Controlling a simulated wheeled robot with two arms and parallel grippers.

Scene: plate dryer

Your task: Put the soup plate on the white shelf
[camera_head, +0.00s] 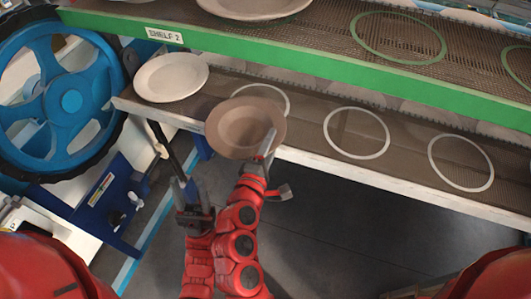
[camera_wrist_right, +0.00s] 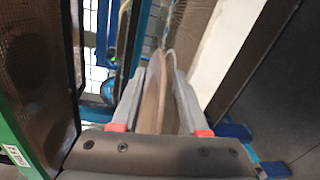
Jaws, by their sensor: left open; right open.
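The soup plate (camera_head: 243,130) is brown, deep and round, and is at the front edge of the white shelf (camera_head: 400,196), covering part of a white ring. My right gripper (camera_head: 267,148) is at its near right rim, with one finger over the plate. In the right wrist view the plate (camera_wrist_right: 153,92) shows edge-on between the two open fingers (camera_wrist_right: 160,85). Whether the plate rests on the shelf cannot be told. My left gripper (camera_head: 192,200) is open and empty, below and left of the plate, in front of the shelf.
A white plate (camera_head: 171,77) lies on the white shelf's left end. Two empty white rings (camera_head: 358,155) (camera_head: 461,185) lie to the right. Above is a green-edged shelf (camera_head: 300,65) with a plate (camera_head: 252,8). A blue wheel (camera_head: 72,101) stands at left.

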